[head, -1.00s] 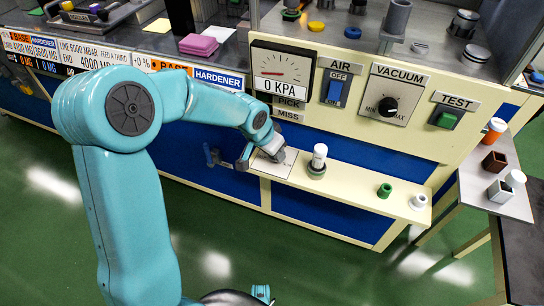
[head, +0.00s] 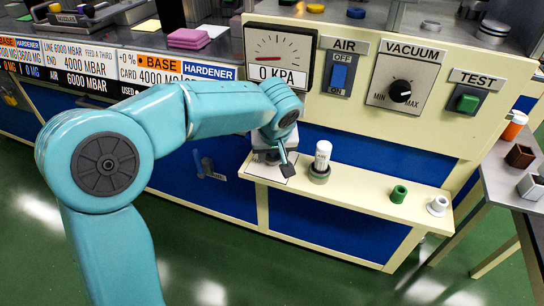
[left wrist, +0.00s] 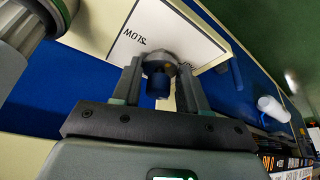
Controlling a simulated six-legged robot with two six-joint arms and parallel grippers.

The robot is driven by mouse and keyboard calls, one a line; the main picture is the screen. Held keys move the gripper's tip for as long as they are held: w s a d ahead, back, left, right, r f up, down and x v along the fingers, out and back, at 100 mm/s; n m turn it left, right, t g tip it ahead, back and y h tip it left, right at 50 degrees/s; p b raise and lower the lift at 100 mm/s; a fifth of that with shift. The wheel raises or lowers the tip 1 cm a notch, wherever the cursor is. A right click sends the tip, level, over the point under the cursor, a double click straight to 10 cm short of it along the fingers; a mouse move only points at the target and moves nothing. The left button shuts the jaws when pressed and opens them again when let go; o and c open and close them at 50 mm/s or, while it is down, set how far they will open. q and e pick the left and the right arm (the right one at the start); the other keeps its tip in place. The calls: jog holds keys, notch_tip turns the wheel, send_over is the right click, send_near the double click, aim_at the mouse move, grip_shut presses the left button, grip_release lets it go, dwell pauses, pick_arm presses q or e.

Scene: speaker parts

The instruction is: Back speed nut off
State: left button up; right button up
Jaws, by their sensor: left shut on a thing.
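The speed nut (left wrist: 160,66) shows in the left wrist view as a grey rounded part with a dark blue middle, beside a white card (left wrist: 140,28) printed "SLOW". My left gripper (left wrist: 160,78) has a finger on either side of the nut and is shut on it. In the head view my left gripper (head: 274,157) is at the left end of the cream ledge, over the white card (head: 258,172). One dark finger shows there; the gripper hides the nut. My right gripper is not in view.
A white capped bottle (head: 322,155) stands in a grey-green holder (head: 319,174) just right of the gripper. A green ring (head: 398,193) and a white ring (head: 438,205) sit farther right on the ledge (head: 360,193). The gauge panel (head: 280,58) rises behind.

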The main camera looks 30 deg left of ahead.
pick_arm(q)
jog(key=shift+f+n, duration=0.15)
jog(key=shift+n, duration=0.25)
jog(key=shift+s+d, duration=0.1)
jog(key=o, duration=1.1)
jog(key=shift+c, duration=0.2)
jog(key=shift+r, duration=0.5)
jog(key=p+v, duration=0.6)
jog(key=v, duration=0.9)
jog(key=shift+d+r, duration=0.2)
jog(key=shift+d, duration=0.1)
